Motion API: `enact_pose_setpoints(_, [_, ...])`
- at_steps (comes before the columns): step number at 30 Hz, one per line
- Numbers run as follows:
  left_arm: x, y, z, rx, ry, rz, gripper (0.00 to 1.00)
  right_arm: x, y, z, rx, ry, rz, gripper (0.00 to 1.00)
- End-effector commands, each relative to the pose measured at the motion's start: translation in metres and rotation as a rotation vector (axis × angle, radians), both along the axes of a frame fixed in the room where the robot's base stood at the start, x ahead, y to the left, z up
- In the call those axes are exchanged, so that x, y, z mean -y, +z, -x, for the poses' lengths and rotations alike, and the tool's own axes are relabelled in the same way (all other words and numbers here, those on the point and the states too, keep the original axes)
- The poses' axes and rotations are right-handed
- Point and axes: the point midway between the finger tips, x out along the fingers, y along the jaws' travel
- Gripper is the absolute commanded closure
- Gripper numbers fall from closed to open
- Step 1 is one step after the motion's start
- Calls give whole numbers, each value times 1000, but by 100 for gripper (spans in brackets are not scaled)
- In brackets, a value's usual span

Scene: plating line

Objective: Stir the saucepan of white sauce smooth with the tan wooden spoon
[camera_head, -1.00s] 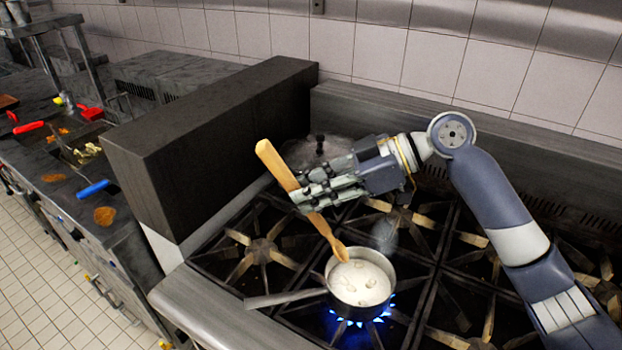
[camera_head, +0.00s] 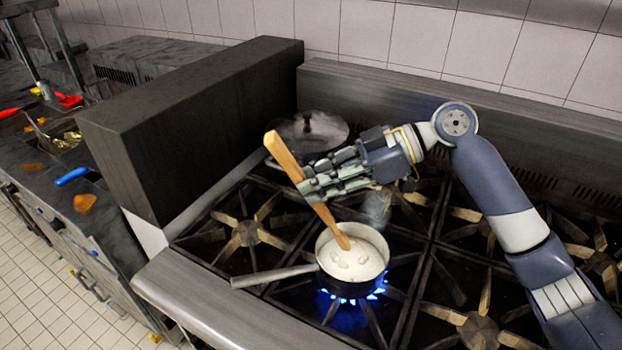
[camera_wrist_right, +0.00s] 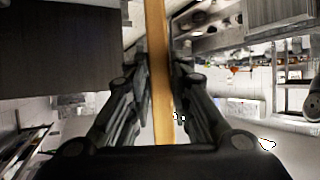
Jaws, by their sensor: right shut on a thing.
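The saucepan (camera_head: 322,282) stands on a lit burner, its handle pointing left. White sauce (camera_head: 362,262) with a few lumps fills it. My right gripper (camera_head: 309,190) is shut on the tan wooden spoon (camera_head: 284,157), which slants down to the right with its lower end in the sauce near the back of the pan. In the right wrist view the spoon's shaft (camera_wrist_right: 158,70) runs between the two fingers. The spoon's tip is hidden in the sauce. My left gripper is not in view.
Blue flames (camera_head: 372,294) burn under the pan. A lidded pan (camera_head: 322,128) sits on the back of the stove behind my gripper. A tall dark block (camera_head: 190,120) bounds the stove at left. Empty burner grates (camera_head: 250,234) surround the saucepan.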

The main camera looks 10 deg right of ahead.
Motion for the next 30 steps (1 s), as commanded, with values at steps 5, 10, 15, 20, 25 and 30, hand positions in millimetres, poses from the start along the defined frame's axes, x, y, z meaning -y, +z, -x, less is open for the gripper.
enact_pose_setpoints(5, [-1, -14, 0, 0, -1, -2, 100, 8, -18, 0, -3, -1, 0, 100])
enact_pose_setpoints(10, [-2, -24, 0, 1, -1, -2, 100, 15, -31, 1, 0, -2, 0, 100])
enact_pose_setpoints(15, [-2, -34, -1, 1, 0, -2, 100, 22, -45, 1, -2, -1, 0, 100])
enact_pose_setpoints(20, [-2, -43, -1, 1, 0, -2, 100, 28, -57, 2, -1, 0, 0, 100])
enact_pose_setpoints(25, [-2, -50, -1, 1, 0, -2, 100, 34, -66, 2, 0, -1, 0, 100])
enact_pose_setpoints(30, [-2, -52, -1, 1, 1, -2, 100, 36, -70, 2, 0, -1, 0, 100])
